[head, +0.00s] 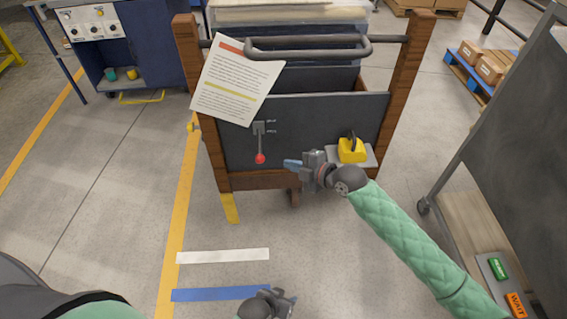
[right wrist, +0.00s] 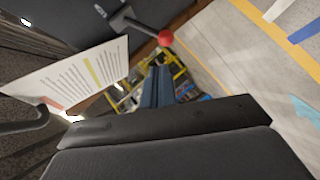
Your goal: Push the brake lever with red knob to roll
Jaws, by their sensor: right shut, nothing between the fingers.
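The brake lever (head: 260,143) is on the cart's dark front panel and points down, with its red knob (head: 260,159) at the low end. Its small labels are too small to read surely. My right gripper (head: 288,163) is shut and empty, its blue fingertips a little to the right of the knob, seemingly apart from it. In the right wrist view the red knob (right wrist: 165,38) is above the shut fingers (right wrist: 158,72). My left gripper (head: 286,300) is low at the bottom of the head view, away from the cart; its jaws are unclear.
A paper sheet (head: 236,80) hangs on the cart above the lever. A yellow block (head: 351,150) with a dark handle sits on a grey ledge right of my right gripper. A grey panelled cart (head: 515,130) stands at the right. The floor in front is clear, with tape strips.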

